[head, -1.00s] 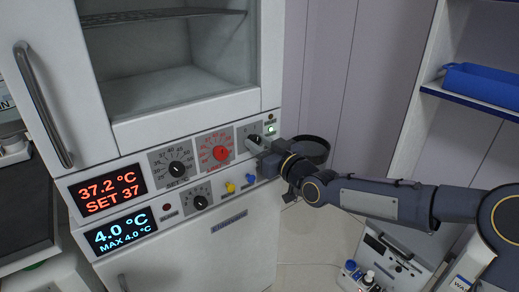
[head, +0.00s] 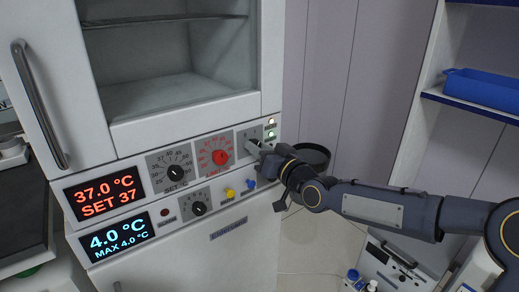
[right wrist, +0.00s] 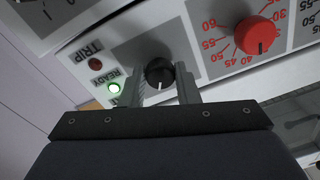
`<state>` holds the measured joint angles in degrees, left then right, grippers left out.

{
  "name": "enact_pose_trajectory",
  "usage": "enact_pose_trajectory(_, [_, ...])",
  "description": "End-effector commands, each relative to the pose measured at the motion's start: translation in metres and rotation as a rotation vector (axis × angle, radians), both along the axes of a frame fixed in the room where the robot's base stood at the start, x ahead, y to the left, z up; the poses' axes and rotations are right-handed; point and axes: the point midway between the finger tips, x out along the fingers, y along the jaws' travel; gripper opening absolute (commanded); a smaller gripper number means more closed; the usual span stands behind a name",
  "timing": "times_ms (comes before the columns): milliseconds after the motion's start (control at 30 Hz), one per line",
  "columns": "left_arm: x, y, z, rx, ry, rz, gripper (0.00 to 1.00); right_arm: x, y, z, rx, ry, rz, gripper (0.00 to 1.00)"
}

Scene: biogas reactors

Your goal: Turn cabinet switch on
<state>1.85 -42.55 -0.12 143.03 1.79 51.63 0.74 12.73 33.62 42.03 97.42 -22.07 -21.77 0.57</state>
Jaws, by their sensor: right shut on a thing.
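The white cabinet (head: 235,215) fills the left and middle of the head view. Its switch, a small black knob with a white pointer line (right wrist: 159,73), shows in the right wrist view, left of a red dial (right wrist: 256,36). My right gripper (head: 255,148) is at the panel's right end. Its two grey fingers (right wrist: 160,90) sit on either side of the knob and are shut on it. In the head view the gripper hides the knob. A green lamp marked READY (right wrist: 114,88) is lit; the TRIP lamp (right wrist: 95,64) looks dark red. My left gripper is not in view.
The panel has a red dial (head: 221,156), a black dial (head: 175,172), yellow (head: 230,193) and blue (head: 250,183) knobs, and two displays. A door handle (head: 40,105) stands out at left. A shelf with a blue tray (head: 485,90) is at right.

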Motion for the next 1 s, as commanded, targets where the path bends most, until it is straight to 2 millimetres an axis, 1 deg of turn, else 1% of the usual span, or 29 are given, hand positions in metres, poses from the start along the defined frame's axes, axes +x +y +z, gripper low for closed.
enact_pose_trajectory(133, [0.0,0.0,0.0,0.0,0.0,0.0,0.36,0.0,0.0,-0.001,0.0,0.003,0.001,0.06])
enact_pose_trajectory(167, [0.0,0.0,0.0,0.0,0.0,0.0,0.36,0.0,0.0,-0.001,0.0,0.003,0.001,0.31])
enact_pose_trajectory(300, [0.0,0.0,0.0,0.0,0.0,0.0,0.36,0.0,0.0,0.0,0.0,0.001,0.0,0.49])
enact_pose_trajectory(567, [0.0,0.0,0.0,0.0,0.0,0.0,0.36,0.0,0.0,0.0,0.0,0.0,0.0,0.5])
enact_pose_trajectory(667, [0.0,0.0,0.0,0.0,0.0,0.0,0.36,-0.004,-0.004,0.0,-0.001,0.0,-0.001,0.5])
enact_pose_trajectory(767, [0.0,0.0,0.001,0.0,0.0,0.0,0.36,-0.014,-0.012,-0.001,-0.003,0.0,-0.002,0.5])
enact_pose_trajectory(1000, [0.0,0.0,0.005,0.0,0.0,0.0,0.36,-0.046,-0.038,-0.002,-0.004,0.0,-0.004,0.5])
